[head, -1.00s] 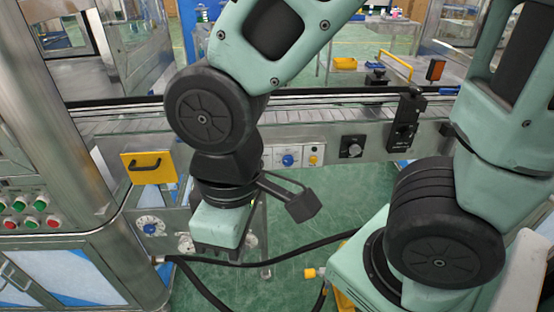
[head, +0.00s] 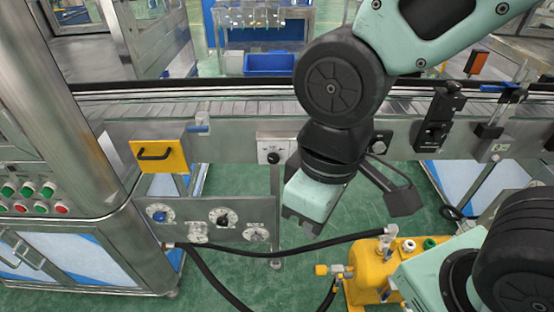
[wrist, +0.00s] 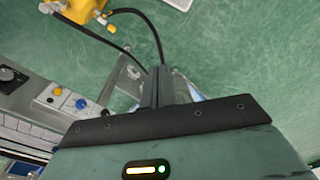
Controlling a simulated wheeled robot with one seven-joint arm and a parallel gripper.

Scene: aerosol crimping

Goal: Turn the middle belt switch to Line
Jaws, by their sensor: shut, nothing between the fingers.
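A lower panel carries several dials: one with a blue knob (head: 158,215), one with a black knob (head: 222,217) and a pale dial (head: 257,233) at its right. A black knob on a white plate (head: 273,157) is on the belt's front rail. The wrist view shows a blue knob (wrist: 81,104) and a black rotary knob (wrist: 12,73) on a rail. Labels are too small to read, so I cannot tell which is the middle belt switch. My gripper (head: 298,222) points down in front of the rail, right of the lower panel. It is shut and empty; its fingers also show in the wrist view (wrist: 163,85).
A yellow box with a black handle (head: 165,156) sticks out from the rail. A yellow pump unit (head: 375,268) stands at lower right, with black hoses (head: 290,248) running left. A steel cabinet (head: 85,245) stands at left.

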